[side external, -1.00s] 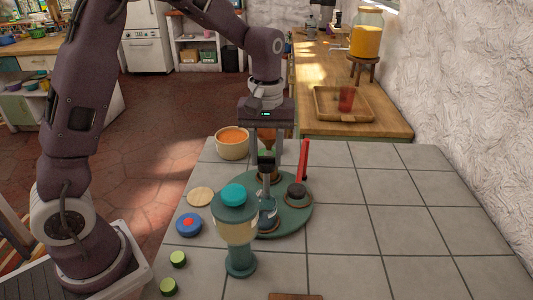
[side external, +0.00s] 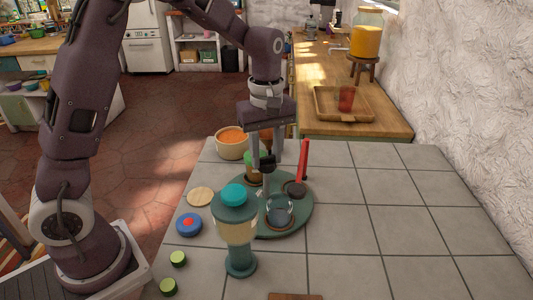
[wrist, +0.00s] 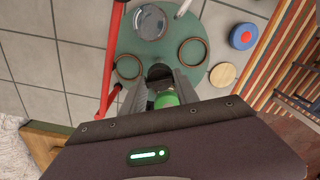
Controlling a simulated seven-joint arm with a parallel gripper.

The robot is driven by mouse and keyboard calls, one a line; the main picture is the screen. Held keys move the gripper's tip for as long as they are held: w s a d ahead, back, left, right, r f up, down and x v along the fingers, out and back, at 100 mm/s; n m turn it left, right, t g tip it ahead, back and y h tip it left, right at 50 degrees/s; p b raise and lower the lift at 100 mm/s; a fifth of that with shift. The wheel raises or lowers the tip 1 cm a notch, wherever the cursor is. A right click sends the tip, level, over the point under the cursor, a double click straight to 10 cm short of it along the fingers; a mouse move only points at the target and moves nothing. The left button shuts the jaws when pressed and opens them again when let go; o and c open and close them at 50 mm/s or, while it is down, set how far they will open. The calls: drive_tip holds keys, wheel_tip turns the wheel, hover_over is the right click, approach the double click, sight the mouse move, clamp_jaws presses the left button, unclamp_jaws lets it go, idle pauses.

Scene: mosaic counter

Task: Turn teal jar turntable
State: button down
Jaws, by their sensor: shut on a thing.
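The teal turntable (side external: 300,215) is a round disc on the tiled counter; it also fills the middle of the wrist view (wrist: 170,45). It carries a clear glass jar (side external: 280,210) at the front, a green jar (side external: 254,168) at the back left and ring-shaped holders, two of which look empty in the wrist view. My gripper (side external: 267,165) is above the disc, shut on a dark knob (wrist: 160,72) near its middle. The green jar's top (wrist: 166,100) shows close to the fingers. My fingers partly hide the knob and green jar.
A red upright rod (side external: 304,160) stands at the disc's right edge. A teal-capped pedestal container (side external: 238,230) stands close in front. A bowl of orange food (side external: 232,142), a wooden disc (side external: 200,197) and a blue disc (side external: 189,224) lie left. The counter's right side is clear.

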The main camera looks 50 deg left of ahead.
drive_tip(key=shift+w+n, duration=0.1)
drive_tip(key=shift+n, duration=3.2)
drive_tip(key=shift+r+n, duration=0.1)
drive_tip(key=shift+n, duration=3.1)
drive_tip(key=c, duration=0.9)
unclamp_jaws()
wheel_tip(320, 180, up, 8)
